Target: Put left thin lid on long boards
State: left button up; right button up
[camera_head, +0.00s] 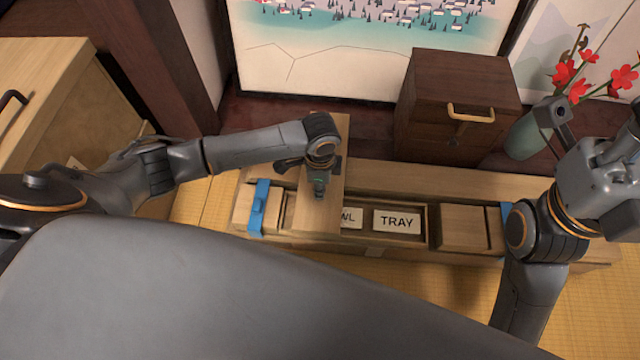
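A thin wooden lid (331,215) lies lengthwise away from me across the left part of a long wooden box. My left gripper (319,190) points down over the lid's middle. Its fingertips are small and dark against the lid, so I cannot tell whether they grip it. Long pale boards (430,183) run along the back of the box. The lid covers part of the box and of a label. My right gripper (552,112) is raised at the right, in front of the vase; its finger state is unclear.
The open compartment holds a "TRAY" label (397,222) and a partly covered one. Blue clips stand at the left (259,208) and right (507,214). A wooden block (463,226) sits at the right. A dark cabinet (456,100) and a flower vase (526,137) stand behind.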

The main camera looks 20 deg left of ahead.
pick_arm(q)
jog(key=o, duration=0.4)
